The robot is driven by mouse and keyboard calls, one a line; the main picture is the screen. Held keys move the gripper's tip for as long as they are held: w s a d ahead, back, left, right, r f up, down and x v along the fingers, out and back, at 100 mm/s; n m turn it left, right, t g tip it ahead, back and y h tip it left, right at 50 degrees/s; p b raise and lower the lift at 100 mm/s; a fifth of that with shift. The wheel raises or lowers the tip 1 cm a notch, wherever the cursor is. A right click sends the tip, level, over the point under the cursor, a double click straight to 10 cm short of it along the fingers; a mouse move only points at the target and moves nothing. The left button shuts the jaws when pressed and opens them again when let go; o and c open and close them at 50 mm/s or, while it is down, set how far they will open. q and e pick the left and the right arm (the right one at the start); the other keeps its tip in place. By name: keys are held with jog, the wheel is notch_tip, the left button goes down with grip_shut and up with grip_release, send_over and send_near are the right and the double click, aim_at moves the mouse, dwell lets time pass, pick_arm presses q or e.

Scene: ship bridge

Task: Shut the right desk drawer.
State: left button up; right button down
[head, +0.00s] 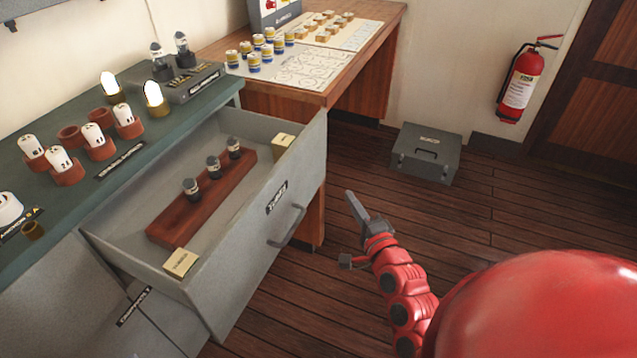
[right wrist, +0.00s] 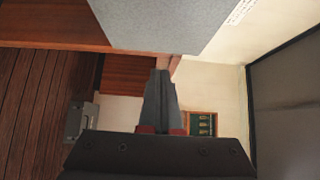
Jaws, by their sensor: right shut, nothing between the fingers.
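The grey desk drawer (head: 237,262) stands pulled out from the green-topped desk (head: 107,212). Its front carries a label and a bar handle (head: 287,228). Inside lie a reddish wooden rack (head: 180,217) with several dark-based bulbs and two small tan boxes (head: 180,262). My right gripper (head: 352,205) is shut and empty, to the right of the drawer front and apart from the handle in the head view. In the right wrist view its fingers (right wrist: 161,85) are together, with a grey panel above them. My left gripper is not in view.
A wooden table (head: 372,52) with jars and small blocks stands behind the drawer. A grey case (head: 425,153) sits on the floor beyond my right gripper. A fire extinguisher (head: 519,87) hangs on the wall.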

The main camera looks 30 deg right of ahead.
jog(key=w, duration=1.2)
jog(key=shift+w+a+p, duration=0.15)
jog(key=shift+a+p, duration=0.2)
jog(key=shift+w+a, duration=0.25)
jog(key=shift+w, duration=0.1)
